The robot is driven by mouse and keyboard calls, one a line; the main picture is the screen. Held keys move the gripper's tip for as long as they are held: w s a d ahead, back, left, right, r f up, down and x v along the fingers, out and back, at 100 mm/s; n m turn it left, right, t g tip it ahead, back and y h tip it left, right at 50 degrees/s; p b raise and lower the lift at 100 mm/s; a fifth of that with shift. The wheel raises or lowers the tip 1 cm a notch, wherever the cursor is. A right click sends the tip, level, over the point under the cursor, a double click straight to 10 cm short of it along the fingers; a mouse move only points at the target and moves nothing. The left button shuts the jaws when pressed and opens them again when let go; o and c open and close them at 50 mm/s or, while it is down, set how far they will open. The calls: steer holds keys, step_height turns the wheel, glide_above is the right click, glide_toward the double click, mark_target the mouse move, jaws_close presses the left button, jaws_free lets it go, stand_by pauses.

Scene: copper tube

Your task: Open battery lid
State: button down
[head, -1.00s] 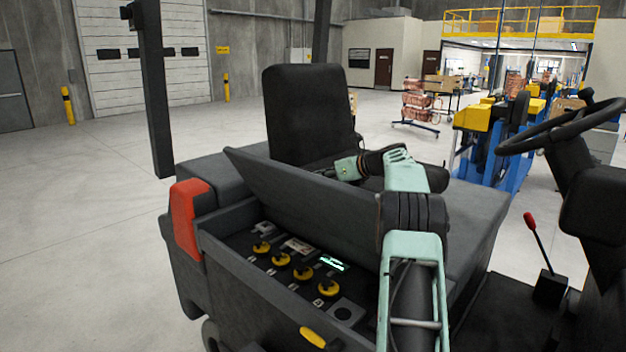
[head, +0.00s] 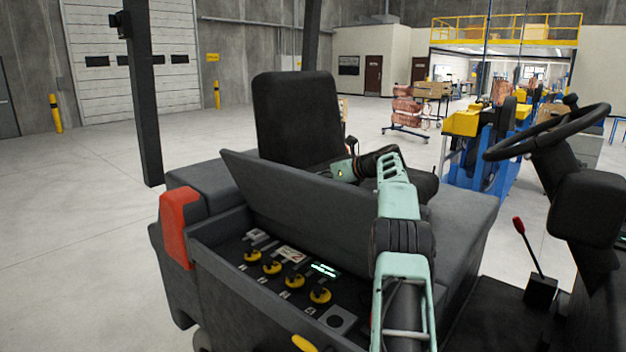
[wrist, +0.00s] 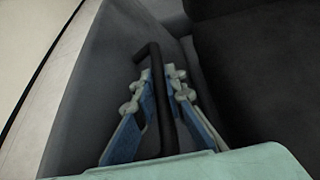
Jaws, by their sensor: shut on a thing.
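The battery lid (head: 300,200) is a dark grey panel on the side of the vehicle, tilted up so the compartment (head: 205,262) under it shows. In the wrist view the lid's grey surface (wrist: 110,85) fills the left and middle. A black bar handle (wrist: 155,62) stands on it. My gripper (wrist: 160,82) has its blue-and-grey fingers on either side of this handle and is shut on it. In the head view my arm reaches over the lid from the right, and the lid hides the fingers.
Yellow-capped knobs (head: 271,268) and a small lit display (head: 324,270) sit inside the compartment. A black seat (head: 298,115) stands behind the lid. A red corner piece (head: 178,228) is at the left, a steering wheel (head: 545,135) at the right. Open floor lies left.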

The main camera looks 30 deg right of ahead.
steer(key=shift+d, duration=0.15)
steer(key=c, duration=2)
jaws_free()
steer(key=shift+f, duration=0.1)
steer(key=shift+o, duration=0.2)
steer(key=shift+s, duration=0.1)
steer(key=v, duration=1.2)
steer(key=shift+c, duration=0.7)
